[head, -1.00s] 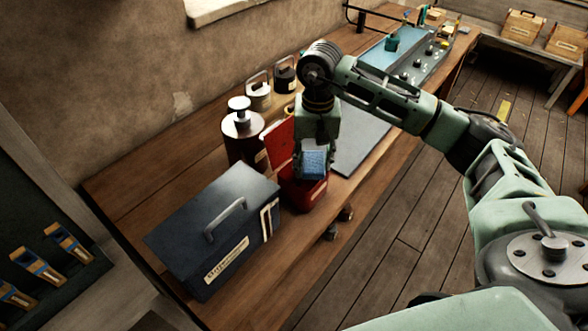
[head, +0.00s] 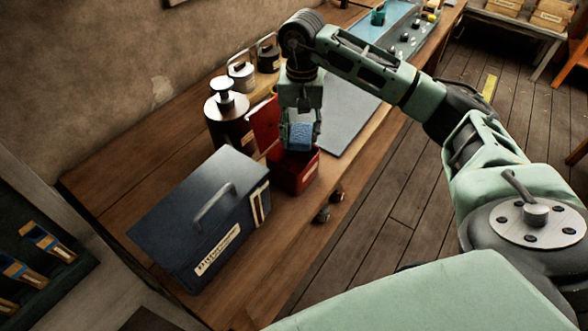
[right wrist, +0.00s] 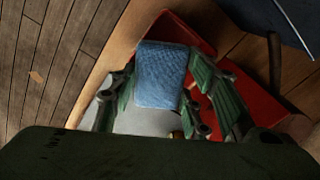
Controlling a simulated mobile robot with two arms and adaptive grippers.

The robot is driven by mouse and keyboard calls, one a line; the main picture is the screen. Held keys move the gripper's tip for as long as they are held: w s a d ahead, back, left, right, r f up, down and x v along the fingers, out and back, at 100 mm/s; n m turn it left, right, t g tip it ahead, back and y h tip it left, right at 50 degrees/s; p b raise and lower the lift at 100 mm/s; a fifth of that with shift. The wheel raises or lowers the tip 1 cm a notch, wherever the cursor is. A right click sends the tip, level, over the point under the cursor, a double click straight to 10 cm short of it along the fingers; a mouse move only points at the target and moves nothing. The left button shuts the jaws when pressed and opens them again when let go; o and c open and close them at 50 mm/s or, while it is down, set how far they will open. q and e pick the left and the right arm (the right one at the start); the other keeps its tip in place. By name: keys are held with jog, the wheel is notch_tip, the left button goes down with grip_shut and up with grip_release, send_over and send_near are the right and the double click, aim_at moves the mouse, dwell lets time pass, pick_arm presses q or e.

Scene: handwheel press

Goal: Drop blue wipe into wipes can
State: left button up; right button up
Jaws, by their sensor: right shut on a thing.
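The blue wipe (head: 300,136) is a small folded textured cloth. My right gripper (head: 302,140) is shut on it and holds it just above the red can (head: 296,178). The can, a box-shaped red container, stands on the workbench with its lid (head: 265,126) standing open on the left side. The wipe hides part of the opening. In the right wrist view the wipe (right wrist: 162,76) hangs between the fingers, with red parts of the can (right wrist: 196,33) behind it. I cannot see the can's inside clearly. My left gripper is not in view.
A dark blue box with a handle (head: 200,220) stands close in front of the can. A grey mat (head: 350,126) lies to the right. Small dark knobs (head: 323,214) are at the bench edge.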

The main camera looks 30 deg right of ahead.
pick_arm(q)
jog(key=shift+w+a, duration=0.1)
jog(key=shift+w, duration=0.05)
pick_arm(e)
jog(key=shift+s, duration=0.1)
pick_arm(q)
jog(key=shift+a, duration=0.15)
pick_arm(e)
jog(key=o, duration=1.2)
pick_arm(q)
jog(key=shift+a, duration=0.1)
pick_arm(e)
notch_tip(320, 180, up, 12)
jog(key=shift+f, duration=0.1)
